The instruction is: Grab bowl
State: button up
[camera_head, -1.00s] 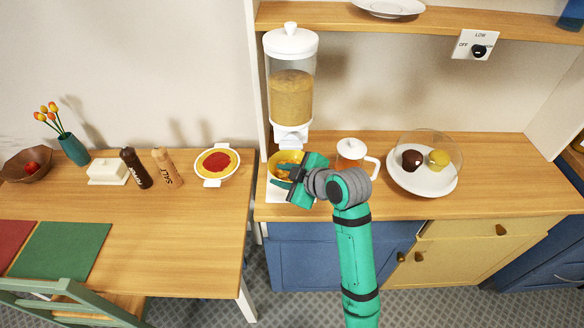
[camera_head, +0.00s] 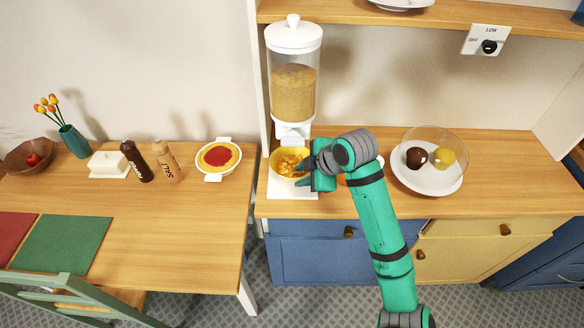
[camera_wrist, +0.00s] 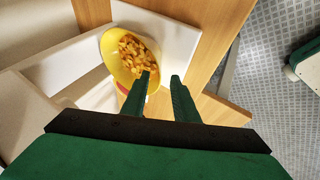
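The yellow bowl (camera_head: 276,164) holds orange-brown cereal and stands on the white base of the dispenser (camera_head: 293,90), under its spout. My gripper (camera_head: 303,170) is at the bowl's right side, with its fingers pointing left toward it. In the wrist view the bowl (camera_wrist: 112,58) is ahead and to the left. My gripper (camera_wrist: 161,74) shows two green fingers with a clear gap and nothing held between them. The left fingertip overlaps the bowl's near right rim; I cannot tell whether it touches. The right finger is outside the bowl.
My arm mostly hides a white-lidded pot (camera_head: 350,178) to the right. Further right, a white plate (camera_head: 428,183) holds two muffins under a clear dome. A table (camera_head: 190,230) on the left carries a red-filled dish (camera_head: 207,172) and shakers. Bare counter (camera_head: 400,205) lies in front.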

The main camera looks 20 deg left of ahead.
jog(key=x, duration=0.4)
jog(key=shift+a+r, duration=0.15)
jog(key=shift+a, duration=0.3)
jog(key=shift+w+a+f, duration=0.15)
jog(key=shift+a+f, duration=0.1)
jog(key=shift+f, duration=0.2)
grip_shut()
